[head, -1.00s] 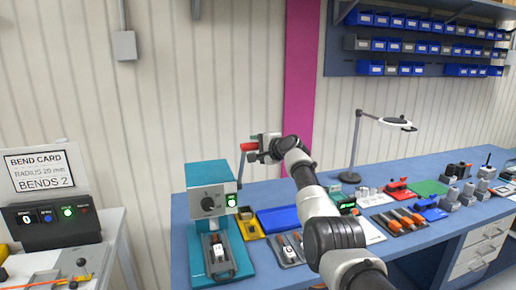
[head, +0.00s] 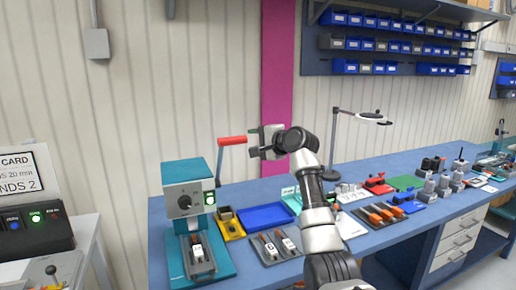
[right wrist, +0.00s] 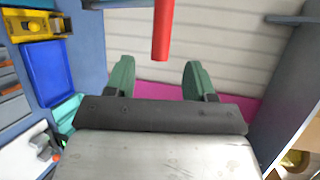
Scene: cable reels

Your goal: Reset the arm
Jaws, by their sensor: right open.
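My right gripper (head: 257,143) is open and empty, raised above the blue bench. The red handle (head: 232,140) of the teal press (head: 186,205) is just left of it in the head view. In the right wrist view the red handle (right wrist: 161,32) lies beyond the two green fingertips (right wrist: 158,76), near the line between them, and no finger closes on it. My left gripper is not in view.
The blue bench (head: 350,170) holds a blue tray (head: 265,217), a yellow bin (head: 230,226), a grey tray with parts, a lamp (head: 372,118) and several tools. A bin rack (head: 385,45) hangs on the wall. A control box (head: 38,230) stands at left.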

